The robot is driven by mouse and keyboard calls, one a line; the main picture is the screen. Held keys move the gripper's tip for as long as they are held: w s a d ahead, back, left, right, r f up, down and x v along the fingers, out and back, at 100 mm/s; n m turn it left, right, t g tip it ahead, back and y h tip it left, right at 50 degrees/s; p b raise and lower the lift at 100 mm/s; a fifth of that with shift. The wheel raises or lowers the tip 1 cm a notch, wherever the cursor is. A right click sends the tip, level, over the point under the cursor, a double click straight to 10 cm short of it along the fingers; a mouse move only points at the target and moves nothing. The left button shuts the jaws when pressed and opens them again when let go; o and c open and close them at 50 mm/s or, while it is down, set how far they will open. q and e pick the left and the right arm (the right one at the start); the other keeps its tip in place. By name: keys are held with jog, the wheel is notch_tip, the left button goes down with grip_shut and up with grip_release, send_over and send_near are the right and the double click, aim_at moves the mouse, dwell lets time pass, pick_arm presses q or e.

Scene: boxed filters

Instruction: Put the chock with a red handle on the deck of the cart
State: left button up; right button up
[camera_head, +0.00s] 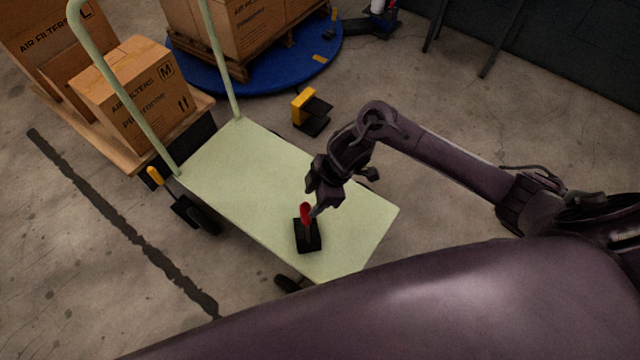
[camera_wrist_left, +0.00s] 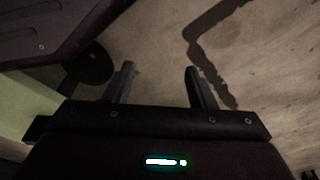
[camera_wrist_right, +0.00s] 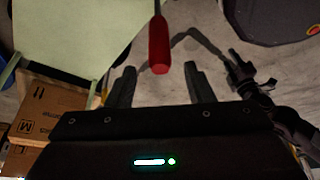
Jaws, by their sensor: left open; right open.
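The chock with a red handle (camera_head: 309,243) has a black base and appears to rest upright on the pale green deck (camera_head: 230,175) of the cart, near its front end. My right gripper (camera_head: 317,207) is just beside the handle. In the right wrist view, the red handle (camera_wrist_right: 159,45) points toward the open fingers of my right gripper (camera_wrist_right: 157,78), with its end close to their tips and not clamped; the black base is out of that view. My left gripper (camera_wrist_left: 161,80) is open and empty in the left wrist view, over the floor, and is not in the head view.
A yellow-and-black object (camera_head: 312,115) stands on the floor behind the cart. Another yellow handle (camera_head: 154,176) shows by the cart's left side. Filter boxes (camera_head: 140,95) sit on a pallet at left. More boxes stand on a blue round platform (camera_head: 205,80). The deck's middle is clear.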

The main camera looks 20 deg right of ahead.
pick_arm(q)
jog(key=shift+s+a+f+p, duration=0.1)
jog(key=shift+s+f+p, duration=0.15)
jog(key=shift+s, duration=0.25)
jog(key=shift+s+a+f+p, duration=0.1)
jog(key=shift+s+f, duration=0.1)
jog(key=shift+s, duration=0.25)
pick_arm(e)
jog(key=v, duration=0.4)
jog(key=shift+d+r, duration=0.1)
jog(key=shift+r, duration=0.15)
